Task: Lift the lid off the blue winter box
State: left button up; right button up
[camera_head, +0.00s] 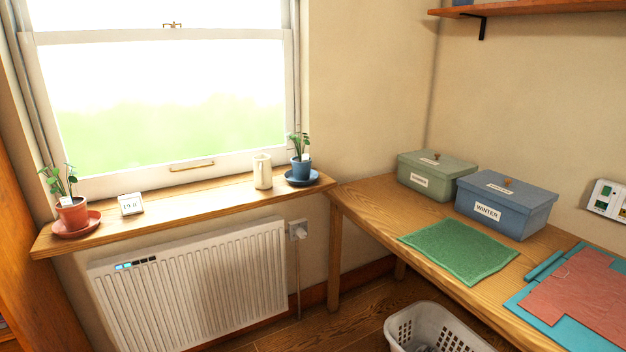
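The blue box (480,215) with a white WINTER label stands on the wooden table at the right, near the back wall. The lid appears closed and level. Neither of my grippers shows in the head view.
A green lidded box (425,178) stands close on the left of the blue box. A green mat (458,251) lies in front of it, and teal and pink sheets (585,295) lie to the right. A white basket (400,326) stands below the table edge. A shelf (530,9) hangs above.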

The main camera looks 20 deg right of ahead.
aim_at(526, 198)
jog(key=i+j+z, duration=0.1)
jog(key=i+z, duration=0.15)
jog(key=z, duration=0.2)
jog(key=i+j+z, duration=0.15)
jog(key=z, duration=0.3)
jog(key=i+j+z, duration=0.25)
jog(key=z, duration=0.2)
jog(key=i+j+z, duration=0.1)
jog(key=j+z, duration=0.15)
jog(key=z, duration=0.2)
jog(key=i+j+z, duration=0.1)
jog(key=j+z, duration=0.35)
jog(key=l, duration=0.1)
